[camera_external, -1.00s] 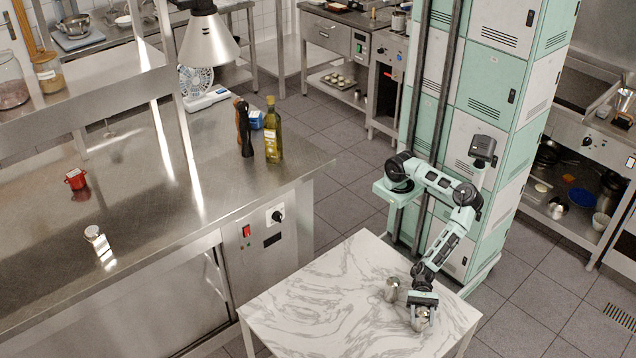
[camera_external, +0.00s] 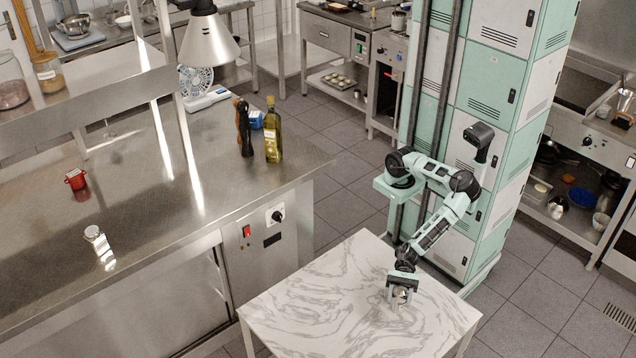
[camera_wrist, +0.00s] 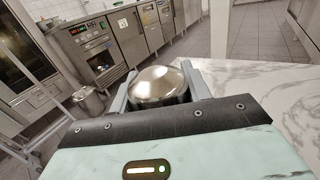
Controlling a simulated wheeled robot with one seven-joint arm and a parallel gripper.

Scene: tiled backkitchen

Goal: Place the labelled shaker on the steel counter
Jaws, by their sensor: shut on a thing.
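My gripper (camera_external: 401,294) is shut on a rounded metal shaker (camera_external: 400,297) over the white marble-patterned table (camera_external: 330,300). In the wrist view the shaker's shiny dome (camera_wrist: 158,86) shows between the two fingers. No label shows on it, and I cannot tell its exact height above the table. A second metal shaker that stood on this table is not visible now, perhaps hidden behind my gripper. The steel counter (camera_external: 150,205) is at the left, apart from the table.
The counter's middle is clear.

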